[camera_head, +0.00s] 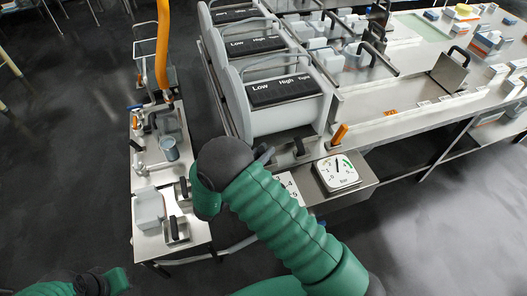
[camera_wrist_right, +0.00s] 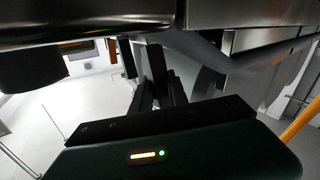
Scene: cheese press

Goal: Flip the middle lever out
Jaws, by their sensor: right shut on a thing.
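The cheese press (camera_head: 285,108) has a row of grey housings with black panels marked Low and High. Small dark and grey levers (camera_head: 298,148) stand at its near end, above a white dial gauge (camera_head: 338,172). My right arm's black wrist hides part of this end in the head view. In the right wrist view my right gripper (camera_wrist_right: 155,75) has its dark fingers under a metal edge, shut on a lever that is mostly hidden. I cannot tell which way that lever points. Part of my left arm shows at the bottom left of the head view; its gripper does not.
An orange handle (camera_head: 340,134) stands beside the levers. A narrow side table (camera_head: 146,178) with metal pots and blocks is on the left. A long steel counter (camera_head: 400,122) runs to the right. Dark floor lies open between and in front.

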